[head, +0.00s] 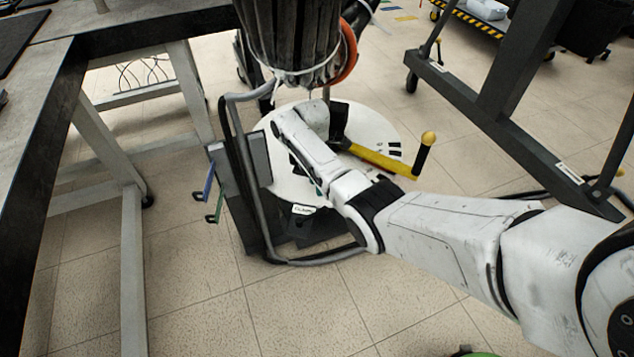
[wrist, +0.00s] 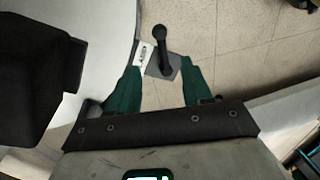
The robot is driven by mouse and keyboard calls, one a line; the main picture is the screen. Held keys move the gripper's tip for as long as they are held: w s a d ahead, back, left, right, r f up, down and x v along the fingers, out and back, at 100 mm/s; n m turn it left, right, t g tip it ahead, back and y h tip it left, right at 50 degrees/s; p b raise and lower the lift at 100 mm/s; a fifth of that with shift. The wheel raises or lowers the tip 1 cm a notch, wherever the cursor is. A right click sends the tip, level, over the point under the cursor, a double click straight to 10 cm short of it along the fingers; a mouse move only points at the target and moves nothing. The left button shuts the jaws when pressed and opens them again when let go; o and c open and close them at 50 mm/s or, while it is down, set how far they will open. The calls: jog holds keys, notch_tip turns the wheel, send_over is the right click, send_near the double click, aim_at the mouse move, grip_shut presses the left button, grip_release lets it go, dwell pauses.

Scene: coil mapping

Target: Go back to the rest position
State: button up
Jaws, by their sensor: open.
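My white arm (head: 440,225) reaches in from the right in the head view and ends over a round white disc (head: 385,130). In the wrist view my gripper (wrist: 160,78) shows two green fingers, spread apart with nothing held between them. A dark lever with a rounded knob (wrist: 160,38) stands on a grey plate beyond and between the fingertips. The fingers do not appear closed on it. A small label lies beside it. In the head view the fingers are mostly hidden by my arm, near a plate labelled "CLAMP" (head: 302,210).
A dark bundled coil (head: 295,45) hangs above the disc. A yellow bar (head: 380,160) with a black, ball-topped handle sticks out right. Blue and green levers (head: 210,185) are at the left stand. A bench (head: 40,130) stands left, a dark wheeled frame (head: 515,115) right. Tiled floor is open in front.

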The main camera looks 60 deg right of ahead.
dwell(0.3)
jog(key=s+a+f+m, duration=0.2)
jog(key=a+f, duration=0.1)
jog(key=a, duration=0.6)
jog(key=s+a+m+t, duration=0.2)
jog(key=s+a+m, duration=0.4)
jog(key=s+a, duration=0.75)
jog(key=s+r+m+h, duration=0.1)
jog(key=s+r+m, duration=0.2)
jog(key=s+r, duration=0.5)
notch_tip(320, 180, up, 15)
jog(key=s+p, duration=0.1)
jog(key=p, duration=1.5)
jog(key=shift+s+a+t, duration=0.3)
jog(key=shift+a+t, duration=0.1)
jog(key=shift+a, duration=0.05)
